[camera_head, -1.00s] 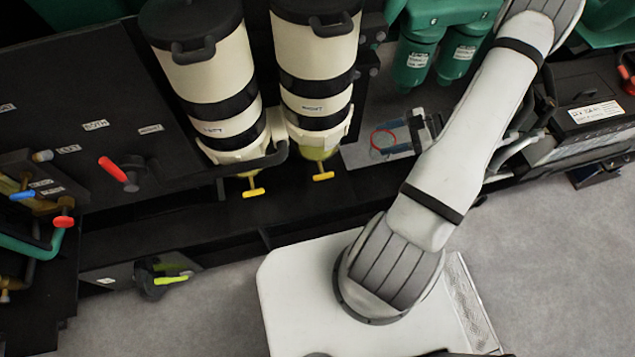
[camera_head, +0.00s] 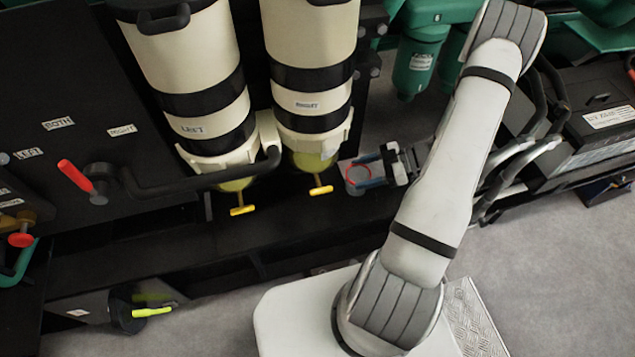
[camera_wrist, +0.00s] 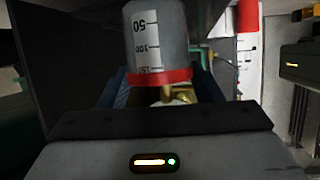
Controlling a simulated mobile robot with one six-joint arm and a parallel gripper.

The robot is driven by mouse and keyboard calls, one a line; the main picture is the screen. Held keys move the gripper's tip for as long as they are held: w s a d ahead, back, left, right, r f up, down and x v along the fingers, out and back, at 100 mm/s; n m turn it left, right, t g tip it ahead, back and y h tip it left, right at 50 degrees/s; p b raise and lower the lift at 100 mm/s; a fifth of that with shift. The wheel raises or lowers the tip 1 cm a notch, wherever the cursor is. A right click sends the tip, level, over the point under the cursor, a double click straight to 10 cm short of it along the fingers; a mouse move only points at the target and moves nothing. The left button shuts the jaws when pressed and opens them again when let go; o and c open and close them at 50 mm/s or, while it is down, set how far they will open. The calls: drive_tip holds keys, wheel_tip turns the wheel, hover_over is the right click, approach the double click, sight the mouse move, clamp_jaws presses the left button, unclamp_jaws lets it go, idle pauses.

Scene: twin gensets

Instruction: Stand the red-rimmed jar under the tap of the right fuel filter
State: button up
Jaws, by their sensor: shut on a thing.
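The clear jar with the red rim (camera_head: 357,178) is between the blue fingers of my gripper (camera_head: 370,171), which is shut on it. In the wrist view the jar (camera_wrist: 157,40) shows a scale marked 50, 100 and 150, with its red rim toward my gripper (camera_wrist: 163,88). The right fuel filter (camera_head: 309,100) is cream with black bands and a clear bowl. Its yellow tap (camera_head: 320,190) hangs below. The jar is just to the right of this tap in the head view, apart from it. Whether the jar touches anything underneath is hidden.
The left filter (camera_head: 207,127) with its own yellow tap (camera_head: 242,210) stands to the left. A red-handled lever (camera_head: 76,174) sits on the black panel. A dark ledge (camera_head: 280,215) runs below the taps. Green canisters (camera_head: 414,65) hang behind my arm.

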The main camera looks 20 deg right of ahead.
drive_tip(key=a, duration=0.3)
drive_tip(key=w+a, duration=0.1)
drive_tip(key=a, duration=0.2)
drive_tip(key=w+a+b, duration=0.1)
drive_tip(key=a, duration=0.2)
drive_tip(key=shift+a, duration=0.3)
drive_tip(key=a, duration=0.2)
drive_tip(key=shift+w+a+f+b, duration=0.1)
drive_tip(key=shift+w+a+b, duration=0.15)
drive_tip(key=shift+a+b, duration=0.1)
drive_tip(key=shift+f+b, duration=0.3)
drive_tip(key=shift+f, duration=0.35)
drive_tip(key=shift+d+f, duration=0.1)
drive_tip(key=shift+d, duration=0.05)
drive_tip(key=o, duration=1)
drive_tip(key=shift+o, duration=0.2)
